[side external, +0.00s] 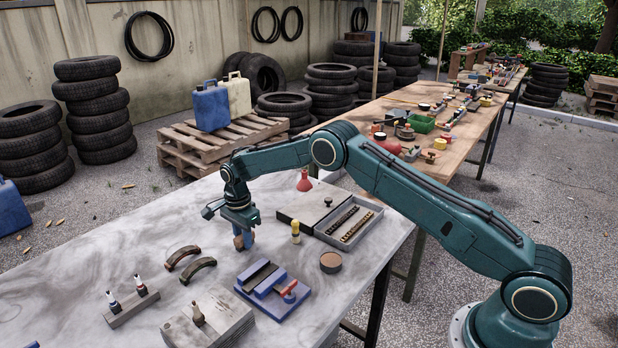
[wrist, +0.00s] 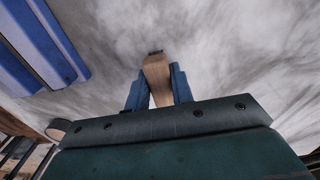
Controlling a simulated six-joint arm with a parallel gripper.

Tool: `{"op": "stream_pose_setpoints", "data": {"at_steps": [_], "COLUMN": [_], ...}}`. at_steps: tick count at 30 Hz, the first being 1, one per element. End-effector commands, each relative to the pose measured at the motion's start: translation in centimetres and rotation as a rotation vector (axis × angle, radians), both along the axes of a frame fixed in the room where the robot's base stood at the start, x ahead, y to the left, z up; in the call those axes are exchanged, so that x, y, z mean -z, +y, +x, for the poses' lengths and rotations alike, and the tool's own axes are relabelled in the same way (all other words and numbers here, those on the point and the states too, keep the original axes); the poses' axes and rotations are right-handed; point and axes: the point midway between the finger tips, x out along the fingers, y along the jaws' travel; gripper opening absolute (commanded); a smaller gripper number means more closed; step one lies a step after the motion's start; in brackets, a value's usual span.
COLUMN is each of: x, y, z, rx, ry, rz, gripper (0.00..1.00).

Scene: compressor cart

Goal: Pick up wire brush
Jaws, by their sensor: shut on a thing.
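My gripper (side external: 243,240) is over the grey tabletop (side external: 105,245), near its middle. Its two blue fingers are shut on the wire brush (wrist: 157,80), whose brown wooden body shows between them in the wrist view. In the side view only a small brown part of the brush (side external: 238,242) shows at the fingertips. A dark end of the brush is at the top of it in the wrist view. I cannot tell whether the brush touches the table or hangs just above it.
Two curved brake shoes (side external: 190,263) lie left of my gripper. A blue vise-like fixture (side external: 272,290) stands in front, a yellow-topped bottle (side external: 295,232) and a round tin (side external: 330,262) to the right. An open grey case (side external: 330,215) lies behind these.

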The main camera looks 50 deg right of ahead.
Motion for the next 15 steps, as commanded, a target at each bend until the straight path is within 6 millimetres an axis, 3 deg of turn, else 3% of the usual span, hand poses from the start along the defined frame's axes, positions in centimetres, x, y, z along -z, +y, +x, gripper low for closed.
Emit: {"op": "stream_pose_setpoints", "data": {"at_steps": [8, 15], "x": [-0.9, -3.8], "y": [0.0, 0.0], "z": [0.1, 0.1], "rx": [0.0, 0.0], "ry": [-0.003, -0.005], "rz": [0.0, 0.0], "gripper": [0.0, 0.0]}}
